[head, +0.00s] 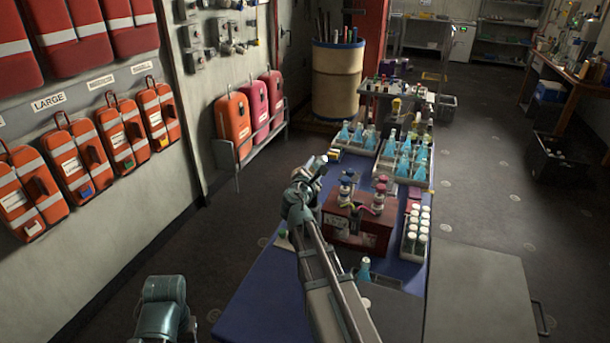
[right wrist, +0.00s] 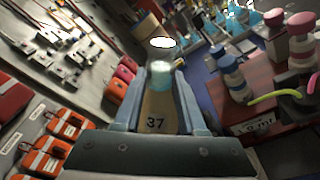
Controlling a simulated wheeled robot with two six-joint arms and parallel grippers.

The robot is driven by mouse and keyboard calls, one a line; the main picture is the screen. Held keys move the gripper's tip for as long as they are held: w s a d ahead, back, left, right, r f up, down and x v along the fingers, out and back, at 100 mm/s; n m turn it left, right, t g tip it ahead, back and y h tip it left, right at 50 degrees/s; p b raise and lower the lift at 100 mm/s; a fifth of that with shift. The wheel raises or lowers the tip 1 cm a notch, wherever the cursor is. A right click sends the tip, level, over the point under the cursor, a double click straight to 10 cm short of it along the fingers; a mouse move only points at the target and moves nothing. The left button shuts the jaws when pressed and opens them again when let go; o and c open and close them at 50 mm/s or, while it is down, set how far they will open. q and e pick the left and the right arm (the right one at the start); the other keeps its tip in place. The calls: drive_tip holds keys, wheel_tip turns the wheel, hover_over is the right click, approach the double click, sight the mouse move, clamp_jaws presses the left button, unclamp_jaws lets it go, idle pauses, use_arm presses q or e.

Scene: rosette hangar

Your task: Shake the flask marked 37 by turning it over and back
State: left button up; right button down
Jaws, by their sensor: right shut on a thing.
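The flask marked 37 (right wrist: 157,108) is between the fingers of my right gripper (right wrist: 160,95) in the right wrist view. Its dark number faces the camera on a tan surface, and its pale blue-green end points away. My right gripper (head: 309,178) is shut on it above the blue table (head: 262,300), left of the red box, in the head view. There the flask is mostly hidden by the gripper, so its tilt is hard to tell. My left gripper is not in view; only part of the left arm shows at the bottom left.
A blue flask (head: 363,272) stands near my right arm. Orange cases (head: 84,145) line the left wall.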

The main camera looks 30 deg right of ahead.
drive_tip(key=m+b, duration=0.1)
drive_tip(key=m, duration=0.2)
drive_tip(key=shift+f+m+t, duration=0.15)
drive_tip(key=shift+m+t, duration=0.25)
drive_tip(key=shift+m+b, duration=0.35)
drive_tip(key=shift+m, duration=0.95)
drive_tip(key=shift+t, duration=0.3)
drive_tip(key=m+b, duration=0.1)
drive_tip(key=m, duration=0.3)
drive_tip(key=m+h+b, duration=0.1)
drive_tip(key=m, duration=0.2)
drive_tip(key=shift+t, duration=0.3)
drive_tip(key=n, duration=0.1)
drive_tip(key=n+p, duration=0.1)
drive_tip(key=n, duration=0.2)
drive_tip(key=shift+r+y+p, duration=0.25)
drive_tip(key=shift+y+p, duration=0.05)
drive_tip(key=shift+y, duration=0.1)
drive_tip(key=shift+f+n+g, duration=0.1)
drive_tip(key=shift+n+g, duration=0.3)
drive_tip(key=shift+n, duration=1.1)
drive_tip(key=shift+p, duration=0.3)
